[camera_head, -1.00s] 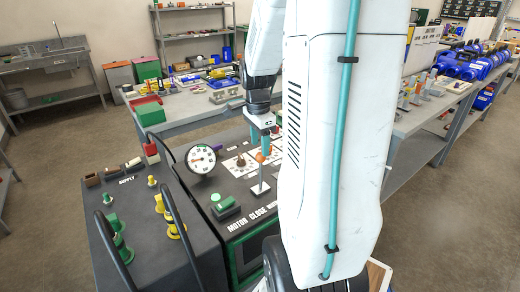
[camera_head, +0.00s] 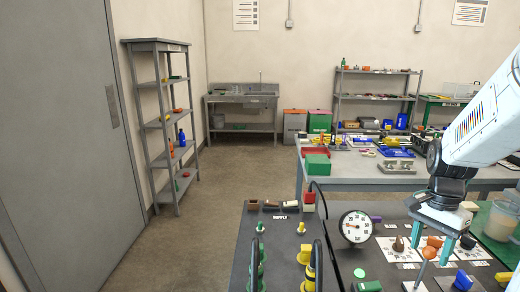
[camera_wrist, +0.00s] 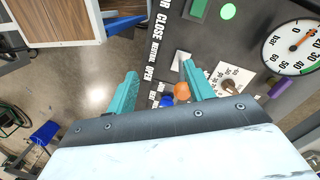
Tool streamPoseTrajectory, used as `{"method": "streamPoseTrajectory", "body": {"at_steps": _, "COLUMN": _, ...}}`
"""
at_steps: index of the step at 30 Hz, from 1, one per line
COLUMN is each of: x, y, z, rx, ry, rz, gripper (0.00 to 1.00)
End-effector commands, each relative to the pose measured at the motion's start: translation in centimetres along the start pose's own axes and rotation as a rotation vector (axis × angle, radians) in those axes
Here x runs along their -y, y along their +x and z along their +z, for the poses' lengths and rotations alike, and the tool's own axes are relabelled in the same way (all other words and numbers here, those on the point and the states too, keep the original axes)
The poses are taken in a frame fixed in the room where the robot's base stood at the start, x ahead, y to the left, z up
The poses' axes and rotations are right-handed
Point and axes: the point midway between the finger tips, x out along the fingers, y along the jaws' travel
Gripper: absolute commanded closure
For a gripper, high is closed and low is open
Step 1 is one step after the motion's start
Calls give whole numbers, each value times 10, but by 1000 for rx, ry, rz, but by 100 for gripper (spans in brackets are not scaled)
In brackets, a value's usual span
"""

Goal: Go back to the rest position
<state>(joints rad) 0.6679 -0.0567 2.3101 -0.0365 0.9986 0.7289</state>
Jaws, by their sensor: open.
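My gripper (camera_head: 430,243) is at the right of the head view, at the end of my white arm. Its teal fingers point down over the dark cart panel (camera_head: 378,262). In the wrist view, the fingers (camera_wrist: 160,66) are spread apart with nothing held between them. The gauge (camera_head: 356,227) stands left of my gripper and also shows in the wrist view (camera_wrist: 291,46). I cannot tell how far the fingertips are above the panel.
Green valves (camera_head: 255,270) and yellow valves (camera_head: 306,257) stand on the cart's left part, with dark curved rails beside them. A grey workbench (camera_head: 345,172) with bins stands behind. A shelf rack (camera_head: 160,122) stands by the left wall. The floor (camera_head: 215,215) left of the cart is clear.

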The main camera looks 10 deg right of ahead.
Motion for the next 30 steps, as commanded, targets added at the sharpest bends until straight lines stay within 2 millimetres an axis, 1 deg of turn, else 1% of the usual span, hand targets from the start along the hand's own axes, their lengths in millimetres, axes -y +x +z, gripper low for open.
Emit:
{"method": "streamPoseTrajectory", "body": {"at_steps": 1, "x": -1, "y": -10, "z": 24, "rx": -5, "ry": -141, "rz": -1, "gripper": 48}}
{"method": "streamPoseTrajectory", "body": {"at_steps": 5, "x": -7, "y": -30, "z": 83, "rx": -15, "ry": -503, "rz": -1, "gripper": 48}}
{"method": "streamPoseTrajectory", "body": {"at_steps": 6, "x": -10, "y": -35, "z": 101, "rx": -22, "ry": -614, "rz": -2, "gripper": 48}}
{"method": "streamPoseTrajectory", "body": {"at_steps": 8, "x": -16, "y": -42, "z": 128, "rx": -36, "ry": -774, "rz": -7, "gripper": 48}}
{"method": "streamPoseTrajectory", "body": {"at_steps": 9, "x": -21, "y": -46, "z": 145, "rx": -50, "ry": -876, "rz": -12, "gripper": 48}}
{"method": "streamPoseTrajectory", "body": {"at_steps": 12, "x": -34, "y": -54, "z": 183, "rx": -87, "ry": -1095, "rz": -26, "gripper": 48}}
{"method": "streamPoseTrajectory", "body": {"at_steps": 15, "x": -46, "y": -59, "z": 210, "rx": -133, "ry": -1234, "rz": -50, "gripper": 48}}
{"method": "streamPoseTrajectory", "body": {"at_steps": 18, "x": -52, "y": -64, "z": 228, "rx": -180, "ry": -1308, "rz": -83, "gripper": 48}}
{"method": "streamPoseTrajectory", "body": {"at_steps": 21, "x": -53, "y": -70, "z": 238, "rx": -212, "ry": -1354, "rz": -108, "gripper": 48}}
{"method": "streamPoseTrajectory", "body": {"at_steps": 24, "x": -53, "y": -71, "z": 242, "rx": -218, "ry": -1372, "rz": -113, "gripper": 48}}
{"method": "streamPoseTrajectory", "body": {"at_steps": 30, "x": -52, "y": -71, "z": 242, "rx": -217, "ry": -1372, "rz": -112, "gripper": 48}}
